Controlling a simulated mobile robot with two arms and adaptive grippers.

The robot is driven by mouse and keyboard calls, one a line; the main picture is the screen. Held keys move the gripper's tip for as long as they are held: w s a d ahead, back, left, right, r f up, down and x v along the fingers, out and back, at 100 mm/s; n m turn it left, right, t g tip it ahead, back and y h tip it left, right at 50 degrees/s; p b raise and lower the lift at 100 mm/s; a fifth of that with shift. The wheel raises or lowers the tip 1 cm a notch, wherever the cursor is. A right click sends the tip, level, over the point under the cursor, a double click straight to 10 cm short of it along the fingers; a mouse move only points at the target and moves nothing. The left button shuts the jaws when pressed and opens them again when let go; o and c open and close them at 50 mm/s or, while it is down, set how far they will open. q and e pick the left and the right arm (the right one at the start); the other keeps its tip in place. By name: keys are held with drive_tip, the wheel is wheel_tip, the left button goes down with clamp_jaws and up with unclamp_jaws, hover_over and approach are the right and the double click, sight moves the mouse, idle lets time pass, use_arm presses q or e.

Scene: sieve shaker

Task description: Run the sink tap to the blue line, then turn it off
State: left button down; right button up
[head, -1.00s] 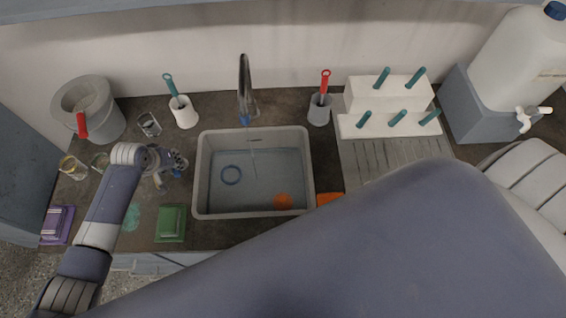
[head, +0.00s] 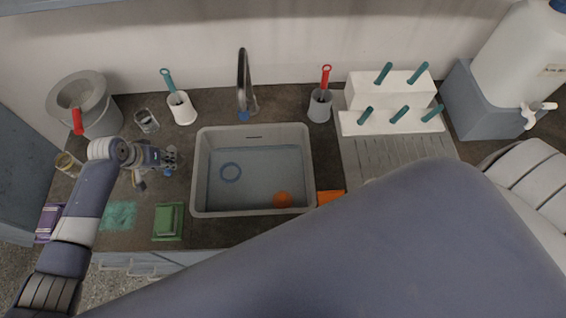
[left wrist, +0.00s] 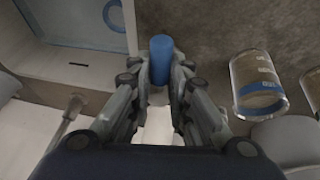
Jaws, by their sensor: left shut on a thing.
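The sink basin (head: 202,190) holds water, with a blue line (head: 265,147) along its inner back wall. The water surface (head: 255,180) lies close to that line; I cannot tell exactly how they compare. The tap (head: 243,80) arches over the back rim, and no stream shows under its blue tip (head: 243,116). My left gripper (head: 172,160) is left of the sink. In the left wrist view my left gripper (left wrist: 160,75) is shut on a blue cylindrical knob (left wrist: 160,48). What the knob joins to is hidden. My right gripper is not in view.
A white brush holder (head: 183,112), a glass (head: 147,122) and a grey bucket (head: 97,120) stand at the back left. A green dish (head: 168,222) lies in front. A blue ring (head: 230,172) and orange ball (head: 282,200) are in the basin. My arm hides the front right.

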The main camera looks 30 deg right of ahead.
use_arm(q)
drive_tip(key=shift+a+f, duration=0.1)
drive_tip(key=shift+a, duration=0.05)
drive_tip(key=c, duration=1.4)
unclamp_jaws()
drive_tip(key=shift+r, duration=0.4)
drive_tip(key=v, duration=1.1)
drive_tip(key=shift+s+a+r, duration=0.1)
drive_tip(key=shift+s+a, duration=0.05)
